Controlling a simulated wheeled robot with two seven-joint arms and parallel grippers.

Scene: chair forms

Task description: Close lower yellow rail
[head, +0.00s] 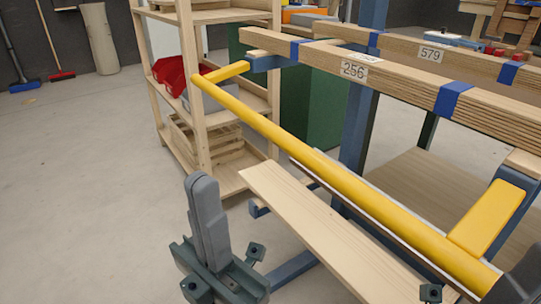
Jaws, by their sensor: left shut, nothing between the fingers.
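The yellow rail (330,173) is a long round bar running from upper left to lower right. Short yellow arms at both ends, the near one (487,220) on the right, join it to the blue frame. The bar stands out from the frame on my side, below the wooden beam marked 256 (400,83). My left gripper (202,185) is shut and empty, pointing up, left of and apart from the rail. Part of my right gripper (521,284) shows at the lower right corner, close to the rail's near end; its jaws are mostly cut off.
A light wooden plank (305,222) lies below the rail. A second beam marked 579 (470,66) runs behind the first. A wooden shelf (202,120) with red bins (172,75) stands beyond the rail's far end. The floor at left is clear; brooms lean on the back wall.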

